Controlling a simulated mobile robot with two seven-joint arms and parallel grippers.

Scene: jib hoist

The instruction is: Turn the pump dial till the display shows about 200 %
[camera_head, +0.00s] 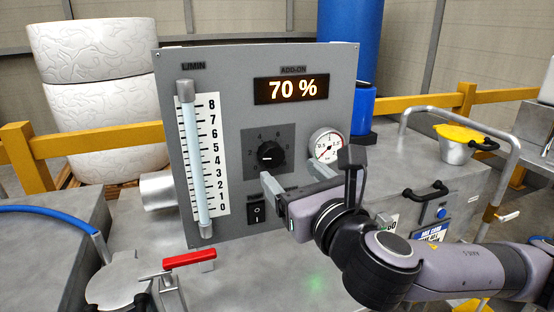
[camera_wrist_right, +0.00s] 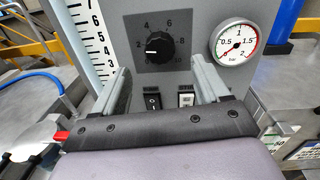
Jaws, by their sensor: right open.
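The pump dial is a black knob (camera_head: 270,155) on a dark square scale plate in the middle of the grey panel (camera_head: 228,80). In the right wrist view the knob (camera_wrist_right: 159,46) shows its white pointer aimed left, near the 2 of the scale. The display (camera_head: 291,89) above it reads 70 %. My right gripper (camera_head: 292,182) is in front of the panel, just below and to the right of the knob. Its fingers (camera_wrist_right: 162,85) are open and empty, apart from the knob. My left gripper is not in view.
A round pressure gauge (camera_head: 326,145) sits right of the knob, close to my right gripper. A rocker switch (camera_head: 256,212) is below the knob. A flow tube (camera_head: 194,155) is at the panel's left. A red-handled valve (camera_head: 189,258) stands in front.

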